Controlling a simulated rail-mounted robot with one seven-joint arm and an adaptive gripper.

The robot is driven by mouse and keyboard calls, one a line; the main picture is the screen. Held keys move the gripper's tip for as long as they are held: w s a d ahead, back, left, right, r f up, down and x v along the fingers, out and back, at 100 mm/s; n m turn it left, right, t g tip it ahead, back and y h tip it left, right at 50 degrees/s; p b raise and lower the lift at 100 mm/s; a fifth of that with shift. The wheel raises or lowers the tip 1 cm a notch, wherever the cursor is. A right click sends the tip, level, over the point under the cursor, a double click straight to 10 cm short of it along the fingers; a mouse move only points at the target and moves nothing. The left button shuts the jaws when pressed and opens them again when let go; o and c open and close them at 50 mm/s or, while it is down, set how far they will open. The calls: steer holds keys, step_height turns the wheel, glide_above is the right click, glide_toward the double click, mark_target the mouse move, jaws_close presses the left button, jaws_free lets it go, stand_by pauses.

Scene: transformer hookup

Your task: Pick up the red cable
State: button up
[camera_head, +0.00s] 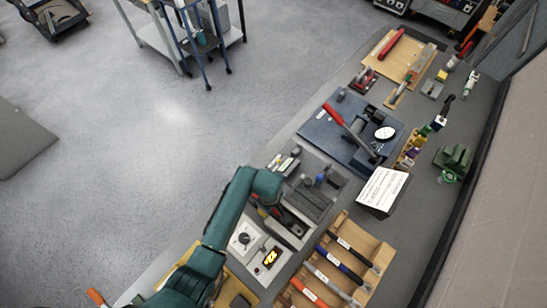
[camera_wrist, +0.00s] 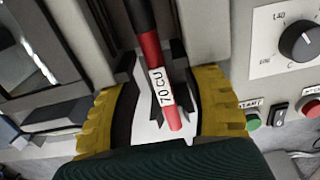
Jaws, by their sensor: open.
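A cable with a black upper part and a red section (camera_wrist: 151,50) runs down the middle of the wrist view. It bears a white label reading "70 CU", and its red end points toward my gripper. My gripper (camera_wrist: 158,95) is open, with its yellow-sided fingers on either side of the red section. I cannot tell whether either finger touches it. In the head view my green arm reaches over the bench beside the grey machine (camera_head: 289,228), and hides most of the gripper and the cable.
A control panel (camera_head: 245,238) with a knob stands left of the machine. Its green start button (camera_wrist: 253,120) is close to the right finger. A wooden rack (camera_head: 378,256) holds several labelled cables. A blue plate (camera_head: 322,130) with a red-handled lever lies farther back.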

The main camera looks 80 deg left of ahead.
steer(key=shift+f, duration=0.6)
steer(key=shift+c, duration=0.2)
jaws_close()
steer(key=shift+r, duration=0.1)
